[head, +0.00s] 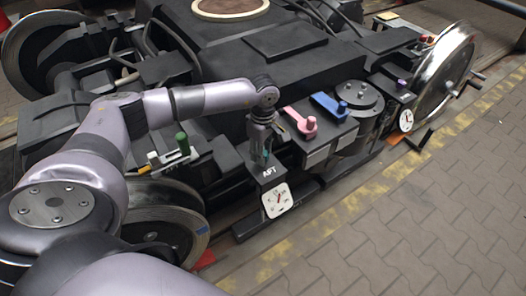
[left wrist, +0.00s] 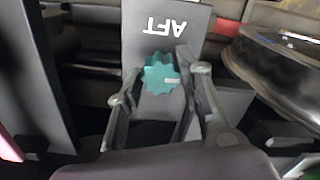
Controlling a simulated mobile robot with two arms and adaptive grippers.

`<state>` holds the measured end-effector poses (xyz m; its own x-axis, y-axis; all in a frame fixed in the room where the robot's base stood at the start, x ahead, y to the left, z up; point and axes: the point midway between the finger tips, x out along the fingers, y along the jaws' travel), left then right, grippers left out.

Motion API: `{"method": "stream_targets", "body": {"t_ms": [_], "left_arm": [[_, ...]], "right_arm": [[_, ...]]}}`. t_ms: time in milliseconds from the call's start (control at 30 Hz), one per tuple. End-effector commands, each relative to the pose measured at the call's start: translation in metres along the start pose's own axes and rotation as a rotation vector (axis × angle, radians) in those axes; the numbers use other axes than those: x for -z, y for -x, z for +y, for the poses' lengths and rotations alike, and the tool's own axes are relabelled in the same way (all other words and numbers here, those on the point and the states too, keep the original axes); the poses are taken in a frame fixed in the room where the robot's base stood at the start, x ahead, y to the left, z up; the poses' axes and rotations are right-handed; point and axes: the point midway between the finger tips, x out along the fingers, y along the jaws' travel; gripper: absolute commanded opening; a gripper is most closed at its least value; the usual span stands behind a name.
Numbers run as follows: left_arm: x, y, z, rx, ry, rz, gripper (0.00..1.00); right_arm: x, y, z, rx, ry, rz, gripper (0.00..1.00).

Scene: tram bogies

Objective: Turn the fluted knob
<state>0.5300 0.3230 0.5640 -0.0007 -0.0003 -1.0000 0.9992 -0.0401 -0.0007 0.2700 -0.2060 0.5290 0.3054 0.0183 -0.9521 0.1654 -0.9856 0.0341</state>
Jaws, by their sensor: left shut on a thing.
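The fluted knob (left wrist: 160,74) is teal, with a scalloped rim and a pale mark on its face. It sits on a dark box labelled AFT (left wrist: 130,45). My left gripper (left wrist: 162,88) has its fingers on either side of the knob and is shut on it. In the head view the left gripper (head: 263,146) points down at the box top, and only a bit of the teal knob (head: 265,155) shows. A white dial (head: 276,200) with a red needle is on the box front below the AFT lettering. My right gripper is not in view.
A pink lever (head: 301,123) and a blue lever (head: 329,105) stand close to the right of the gripper. A green-handled part (head: 183,144) is to the left. Wheels (head: 445,75) flank the bogie. The paved floor (head: 430,220) at the front is clear.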

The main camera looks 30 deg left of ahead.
Motion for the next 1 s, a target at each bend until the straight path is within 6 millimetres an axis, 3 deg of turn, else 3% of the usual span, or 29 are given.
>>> {"method": "stream_targets", "body": {"t_ms": [300, 800, 833, 1000], "left_arm": [[0.0005, 0.0005, 0.0003, -0.002, -0.108, 0.001, 0.06], [0.0008, 0.0009, 0.0004, -0.002, -0.126, 0.001, 0.06], [0.0008, 0.0009, 0.0004, -0.002, -0.126, 0.001, 0.34], [0.0006, 0.0007, 0.0003, -0.002, -0.125, 0.001, 0.46]], "right_arm": [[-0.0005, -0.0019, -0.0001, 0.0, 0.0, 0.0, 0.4], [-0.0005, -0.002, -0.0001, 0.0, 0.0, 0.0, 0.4], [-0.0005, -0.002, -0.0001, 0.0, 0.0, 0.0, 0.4], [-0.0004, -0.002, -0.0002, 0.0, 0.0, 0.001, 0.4]]}}
